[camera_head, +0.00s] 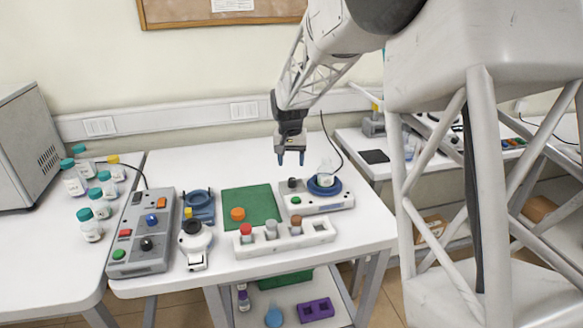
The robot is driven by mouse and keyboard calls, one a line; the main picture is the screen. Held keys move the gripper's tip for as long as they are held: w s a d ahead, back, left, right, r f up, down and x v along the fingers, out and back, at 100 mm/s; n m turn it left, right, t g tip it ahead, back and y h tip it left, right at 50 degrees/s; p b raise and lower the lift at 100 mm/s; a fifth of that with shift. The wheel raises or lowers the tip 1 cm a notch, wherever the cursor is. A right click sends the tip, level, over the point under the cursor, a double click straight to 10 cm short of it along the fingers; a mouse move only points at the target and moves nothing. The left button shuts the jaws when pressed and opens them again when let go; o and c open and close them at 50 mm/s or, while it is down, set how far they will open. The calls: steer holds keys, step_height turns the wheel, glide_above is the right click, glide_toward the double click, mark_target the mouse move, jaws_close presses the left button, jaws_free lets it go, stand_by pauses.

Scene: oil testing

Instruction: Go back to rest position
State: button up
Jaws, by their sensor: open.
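My gripper (291,158) hangs with its fingers pointing down above the back right part of the white table. Its two blue-tipped fingers are apart and nothing shows between them. It is in the air, above and a little left of a small hotplate-like device (314,204) with a round blue top. A small clear glass vessel (326,172) stands on that blue top, to the right of my fingers and apart from them.
A white rack (318,231) with several capped vials stands at the front right. A green mat (262,197) bears an orange cap (237,214). A grey control box (142,240), a blue holder (199,199) and a white device (194,244) stand left. Several teal-capped bottles (91,231) stand farther left.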

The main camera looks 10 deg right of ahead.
steer(key=shift+r, duration=0.3)
steer(key=shift+s+r, duration=0.35)
steer(key=shift+s, duration=0.1)
steer(key=s+a+r+n+t, duration=0.1)
steer(key=s+r, duration=0.3)
steer(key=s, duration=0.6)
steer(key=s+r+n, duration=0.1)
steer(key=s+r, duration=0.4)
steer(key=s, duration=0.6)
steer(key=s+a+f+n+t, duration=0.1)
steer(key=s+f, duration=0.1)
steer(key=s, duration=2.1)
steer(key=shift+s+n+t, duration=0.15)
steer(key=shift+n+t, duration=0.15)
steer(key=shift+t, duration=0.1)
